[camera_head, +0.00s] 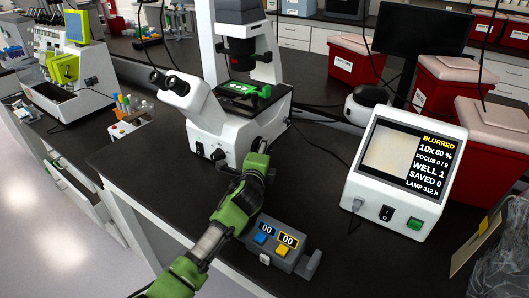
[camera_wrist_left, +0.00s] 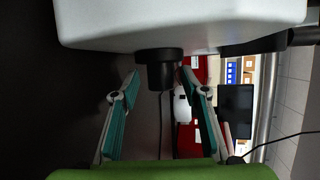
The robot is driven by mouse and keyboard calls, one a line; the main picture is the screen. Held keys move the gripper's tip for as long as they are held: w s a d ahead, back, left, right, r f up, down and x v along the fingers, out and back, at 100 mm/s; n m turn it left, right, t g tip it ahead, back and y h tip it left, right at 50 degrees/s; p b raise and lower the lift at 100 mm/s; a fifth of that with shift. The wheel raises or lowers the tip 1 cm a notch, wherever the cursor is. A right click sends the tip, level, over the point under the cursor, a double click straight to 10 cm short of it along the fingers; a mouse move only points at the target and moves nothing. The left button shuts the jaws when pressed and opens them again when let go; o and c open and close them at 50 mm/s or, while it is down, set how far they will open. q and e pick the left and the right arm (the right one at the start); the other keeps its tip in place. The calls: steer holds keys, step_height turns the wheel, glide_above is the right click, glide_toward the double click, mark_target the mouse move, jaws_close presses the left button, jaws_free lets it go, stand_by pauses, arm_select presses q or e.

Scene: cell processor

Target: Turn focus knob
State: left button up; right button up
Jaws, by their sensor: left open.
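The white microscope (camera_head: 215,115) stands on the black bench, with a green plate holder (camera_head: 245,89) on its stage. My left gripper (camera_head: 262,150) is by the microscope's near right side and hides part of it. In the left wrist view a stepped black focus knob (camera_wrist_left: 165,70) sticks out below the white microscope body (camera_wrist_left: 180,25). My left gripper (camera_wrist_left: 159,76) is open there, with one teal-padded finger on each side of the knob and gaps to both. The screen box (camera_head: 405,165) reads BLURRED and FOCUS 0 / 9. My right gripper is not in view.
A grey control box (camera_head: 278,245) with blue and yellow buttons and two 00 displays sits near my left arm. Red bins (camera_head: 445,90) and a dark monitor (camera_head: 420,30) stand behind. A tube rack (camera_head: 130,120) is left of the microscope.

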arm_select(q)
steer(key=v, duration=1.2)
stand_by(0.3)
